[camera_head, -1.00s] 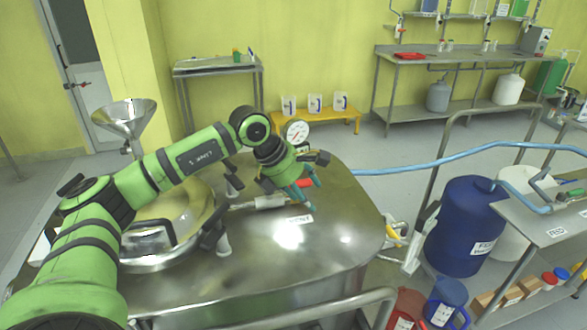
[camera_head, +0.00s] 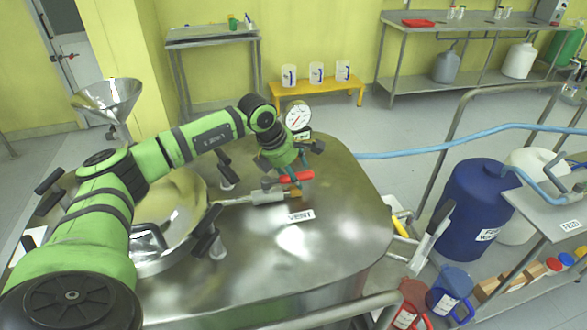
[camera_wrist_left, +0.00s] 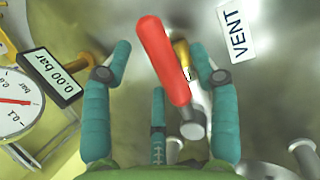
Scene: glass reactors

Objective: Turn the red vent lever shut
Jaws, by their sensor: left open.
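The red vent lever (camera_head: 297,177) is on a metal valve and pipe on top of the steel reactor lid (camera_head: 330,240), behind the white VENT label (camera_head: 301,215). In the left wrist view the red lever (camera_wrist_left: 165,60) runs between the two spread outer fingers, with clear gaps on both sides. The third finger is below and behind it. The gripper is open and I see no firm contact. The valve body is partly hidden by the lever. My right gripper is not in view.
A pressure gauge (camera_head: 297,116) stands just behind the gripper; its display (camera_wrist_left: 48,85) reads 0.00 bar. A hatch with clamp handles (camera_head: 207,232) is left of the lever. A blue hose (camera_head: 440,147) runs right. The lid's front right is clear.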

